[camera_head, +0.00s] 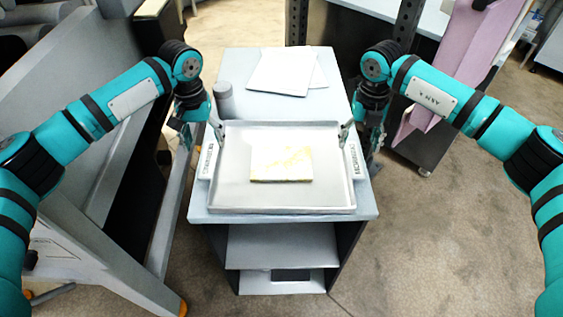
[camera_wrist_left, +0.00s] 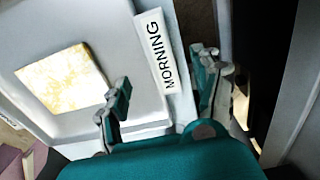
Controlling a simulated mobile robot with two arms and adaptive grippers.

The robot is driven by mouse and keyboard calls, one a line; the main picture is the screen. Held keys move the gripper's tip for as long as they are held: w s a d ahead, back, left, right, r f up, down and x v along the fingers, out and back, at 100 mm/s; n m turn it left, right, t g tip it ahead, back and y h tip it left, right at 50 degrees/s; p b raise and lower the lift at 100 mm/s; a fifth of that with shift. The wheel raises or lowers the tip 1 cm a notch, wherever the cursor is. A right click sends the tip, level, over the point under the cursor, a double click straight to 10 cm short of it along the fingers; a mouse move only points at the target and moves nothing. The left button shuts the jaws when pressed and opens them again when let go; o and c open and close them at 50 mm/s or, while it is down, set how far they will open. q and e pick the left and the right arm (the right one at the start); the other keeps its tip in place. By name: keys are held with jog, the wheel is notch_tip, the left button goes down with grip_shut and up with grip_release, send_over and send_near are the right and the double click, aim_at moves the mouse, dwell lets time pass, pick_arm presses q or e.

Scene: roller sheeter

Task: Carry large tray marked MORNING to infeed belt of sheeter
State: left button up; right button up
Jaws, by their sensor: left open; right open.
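The large tray (camera_head: 232,188) lies flat on the grey cart, a pale rectangular tray with raised rims. A yellowish-white slab (camera_head: 281,164) lies in it, also seen in the left wrist view (camera_wrist_left: 62,77). A white label reading MORNING (camera_wrist_left: 157,52) is on the tray's left side. My left gripper (camera_head: 203,133) is open at the tray's left side; in its wrist view one finger is over the tray's inside, the other outside, with the label between. My right gripper (camera_head: 359,140) is open at the right side, by another label (camera_head: 351,158). Contact with the rims cannot be told.
Paper sheets (camera_head: 283,72) and a grey cylinder (camera_head: 224,100) lie behind the tray on the cart top (camera_head: 235,62). A large grey machine (camera_head: 80,200) stands close on the left. Floor at right is clear.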

aim_at(209, 158)
pick_arm(q)
notch_tip(209, 158, down, 5)
jog(key=shift+w+r, duration=0.1)
jog(key=shift+w, duration=0.05)
pick_arm(e)
notch_tip(209, 158, down, 5)
jog(key=shift+w+r, duration=0.1)
pick_arm(q)
jog(key=shift+f, duration=0.8)
pick_arm(e)
jog(key=shift+f, duration=0.75)
pick_arm(q)
grip_shut()
pick_arm(e)
grip_shut()
pick_arm(q)
jog(key=shift+r, duration=0.15)
pick_arm(e)
jog(key=shift+r, duration=0.1)
